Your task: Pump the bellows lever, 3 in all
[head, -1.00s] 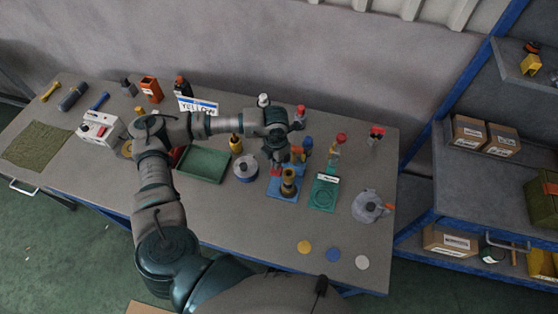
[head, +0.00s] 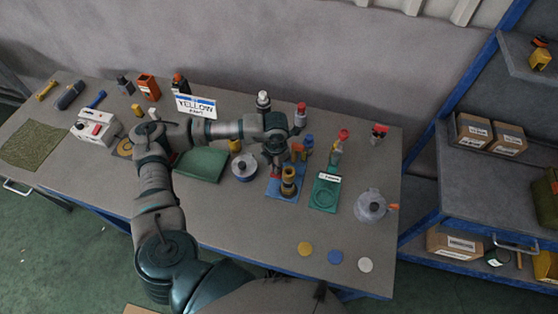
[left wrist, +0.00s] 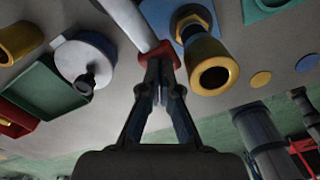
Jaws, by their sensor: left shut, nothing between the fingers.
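A blue base plate (head: 287,194) on the workbench carries a brass-coloured cylinder (head: 289,183); the cylinder's open end faces me in the left wrist view (left wrist: 213,74). Next to it in the left wrist view is a pale grey bar (left wrist: 128,18) with a red end (left wrist: 158,50), which looks like the bellows lever. My left gripper (head: 274,168) is shut and empty, pointing down beside the cylinder. Its closed fingertips (left wrist: 158,68) are at the red end; whether they touch it I cannot tell. In the head view the gripper hides most of the lever. My right gripper is not in view.
A round white-and-blue container (head: 245,167) and a green tray (head: 203,165) stand left of the base. A green plate (head: 324,194) and a grey kettle-like pot (head: 370,205) stand to the right. Coloured discs (head: 334,257) lie near the front edge, with clear bench around them.

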